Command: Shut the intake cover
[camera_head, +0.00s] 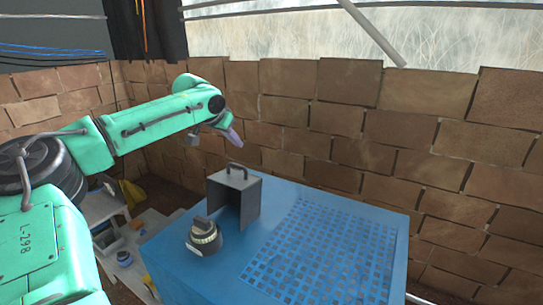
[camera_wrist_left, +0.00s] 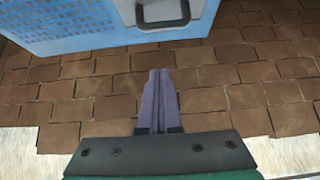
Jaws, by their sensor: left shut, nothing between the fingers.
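A dark grey box-like cover with a handle on top (camera_head: 248,195) stands on the blue cabinet (camera_head: 180,270), near its back left corner. It appears to be the intake cover; how it is hinged is not clear. Its handle also shows in the left wrist view (camera_wrist_left: 163,23), at the top edge. My left gripper (camera_head: 238,141), with purple fingers, is shut and empty. It is above and behind the cover, near the brick wall, apart from the handle. The fingertips (camera_wrist_left: 159,72) are together in the left wrist view. My right gripper is not in view.
A round dark knob with a pale ring (camera_head: 204,237) sits in front of the cover. A blue grille (camera_head: 330,245) fills the cabinet top to the right. A brick wall (camera_head: 400,120) runs close behind. A cluttered white shelf (camera_head: 105,210) stands at left.

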